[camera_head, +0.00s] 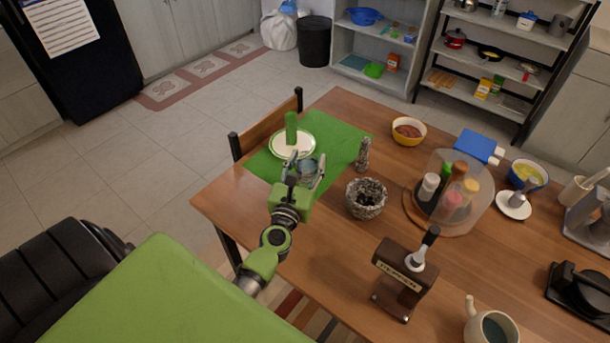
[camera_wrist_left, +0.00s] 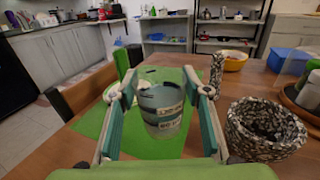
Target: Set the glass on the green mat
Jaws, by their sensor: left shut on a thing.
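The glass (camera_head: 308,168) is a see-through, blue-grey cup with a label band; in the left wrist view the glass (camera_wrist_left: 163,110) stands upright between the fingers. My left gripper (camera_head: 304,173) is shut on it. The green mat (camera_head: 343,143) lies at the table's far left corner. The glass overlaps the mat's near part in both views; I cannot tell whether its base touches the mat. The mat (camera_wrist_left: 92,124) also shows in the left wrist view, partly hidden by my fingers. My right gripper is not in view.
A white plate (camera_head: 280,148) with a green upright object (camera_head: 291,128) stands on the mat, just beyond the glass. A speckled mill (camera_head: 363,154) stands by the mat's right edge, and a speckled bowl (camera_head: 366,209) is nearer. The mat's far right part is bare.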

